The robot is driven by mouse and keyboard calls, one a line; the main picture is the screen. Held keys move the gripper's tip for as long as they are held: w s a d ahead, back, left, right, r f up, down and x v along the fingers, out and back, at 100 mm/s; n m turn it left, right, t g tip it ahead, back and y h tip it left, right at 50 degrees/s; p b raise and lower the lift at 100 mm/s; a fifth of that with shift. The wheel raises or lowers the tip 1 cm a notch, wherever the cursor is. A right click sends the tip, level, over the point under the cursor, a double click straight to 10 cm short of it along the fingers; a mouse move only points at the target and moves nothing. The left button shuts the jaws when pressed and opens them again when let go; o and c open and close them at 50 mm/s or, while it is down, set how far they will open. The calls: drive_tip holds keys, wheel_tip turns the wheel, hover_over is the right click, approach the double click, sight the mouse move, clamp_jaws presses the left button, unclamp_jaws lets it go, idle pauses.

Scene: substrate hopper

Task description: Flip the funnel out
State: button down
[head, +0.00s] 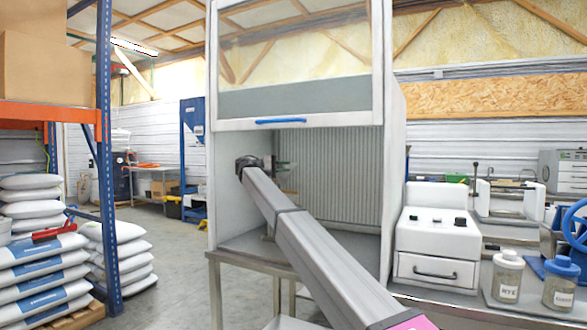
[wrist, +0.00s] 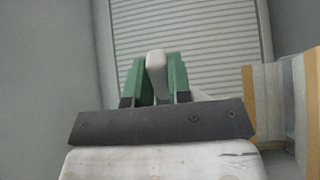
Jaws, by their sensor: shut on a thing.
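My gripper (wrist: 157,76) has green fingers, shut on a pale, rounded, upright piece (wrist: 156,60) that sticks up between them. Only the end of this piece shows, so I cannot tell whether it is part of the funnel. In the head view my gripper (head: 284,166) is small and partly hidden by the end of my arm, inside the open front of a white cabinet (head: 393,150). I cannot make out a clear funnel shape in either view.
The cabinet's raised glass sash with a blue handle (head: 281,121) hangs above my arm. Its ribbed back wall (head: 335,185) lies behind. A yellow-edged panel (wrist: 285,110) stands close on the right in the wrist view. A white machine (head: 437,235) stands right of the cabinet.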

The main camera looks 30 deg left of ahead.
drive_tip(key=shift+s+a, duration=0.2)
drive_tip(key=shift+a, duration=0.05)
drive_tip(key=c, duration=1)
unclamp_jaws()
drive_tip(key=shift+s+a, duration=0.15)
drive_tip(key=shift+c, duration=0.2)
drive_tip(key=v, duration=1)
drive_tip(key=shift+s+a, duration=0.15)
drive_tip(key=shift+a, duration=0.1)
